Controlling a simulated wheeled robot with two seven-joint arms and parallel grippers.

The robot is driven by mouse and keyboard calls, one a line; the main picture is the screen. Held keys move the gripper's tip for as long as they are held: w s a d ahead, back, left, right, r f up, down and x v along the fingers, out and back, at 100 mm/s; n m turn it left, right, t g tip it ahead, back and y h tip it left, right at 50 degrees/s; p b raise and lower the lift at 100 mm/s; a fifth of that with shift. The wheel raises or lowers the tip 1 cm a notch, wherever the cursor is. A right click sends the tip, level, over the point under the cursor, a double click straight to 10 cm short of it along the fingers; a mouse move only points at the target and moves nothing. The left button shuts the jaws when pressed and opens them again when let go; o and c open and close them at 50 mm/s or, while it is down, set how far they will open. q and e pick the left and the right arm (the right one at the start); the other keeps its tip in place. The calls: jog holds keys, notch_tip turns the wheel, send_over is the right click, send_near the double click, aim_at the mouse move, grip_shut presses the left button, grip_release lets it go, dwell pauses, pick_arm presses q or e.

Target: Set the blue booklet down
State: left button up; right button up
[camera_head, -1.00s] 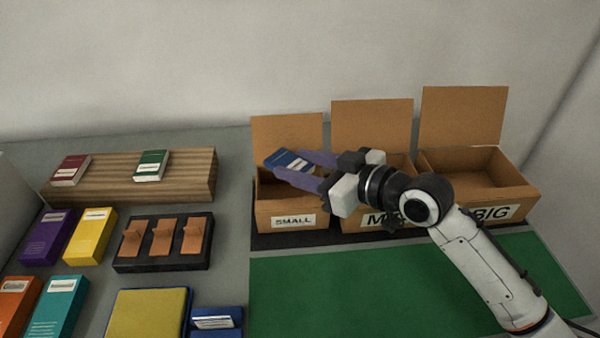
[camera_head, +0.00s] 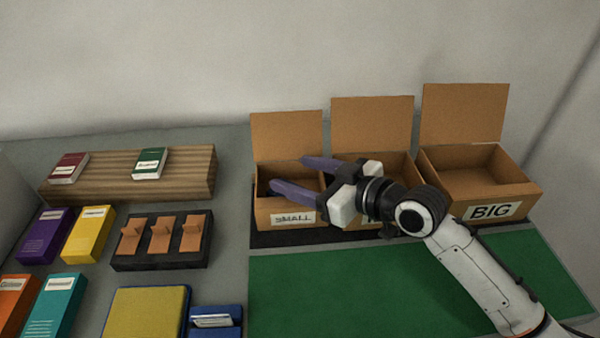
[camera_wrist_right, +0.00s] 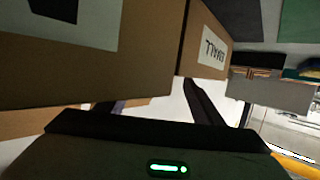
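My right gripper (camera_head: 287,172) is over the SMALL box (camera_head: 292,219), its two purple fingers spread wide with nothing between them. In the right wrist view its dark fingers (camera_wrist_right: 150,95) are also apart. The blue booklet cannot be made out now. The inside of the SMALL box is dark and partly hidden by the fingers, so I cannot tell how the booklet lies. My left gripper is not in view.
The middle box (camera_head: 372,118) is partly behind my right gripper; the BIG box (camera_head: 490,212) stands open and empty at right. A green mat (camera_head: 400,290) lies clear in front. A wooden stand (camera_head: 110,178) holds a red and a green booklet at left.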

jog(key=shift+r, duration=0.2)
jog(key=r+v, duration=0.1)
jog(key=v, duration=1.1)
